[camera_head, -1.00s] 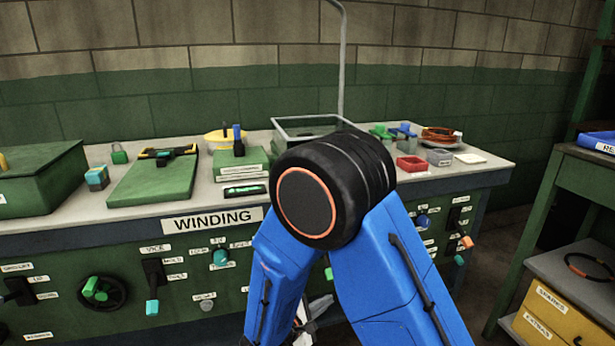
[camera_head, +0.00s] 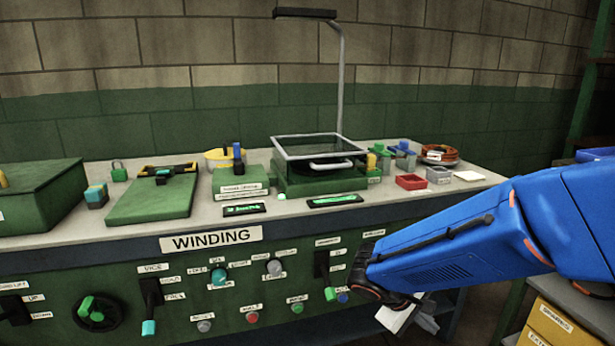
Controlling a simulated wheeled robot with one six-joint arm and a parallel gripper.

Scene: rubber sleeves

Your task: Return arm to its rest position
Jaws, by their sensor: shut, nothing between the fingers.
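My blue arm (camera_head: 470,245) reaches in from the right edge, in front of the right end of the winding bench. Its black wrist end (camera_head: 368,272) is in front of the bench's panel. My gripper (camera_head: 408,316) shows only partly, as pale and grey parts below the blue link, low in front of the panel. It is shut and holds nothing. Its fingertips are hard to make out.
The green winding bench (camera_head: 215,239) has levers, knobs and a handwheel (camera_head: 97,312) on its front. A clear-lidded box (camera_head: 318,147), a green case (camera_head: 35,190) and small bins (camera_head: 411,181) stand on top. A shelf with yellow drawers (camera_head: 550,322) is at the right.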

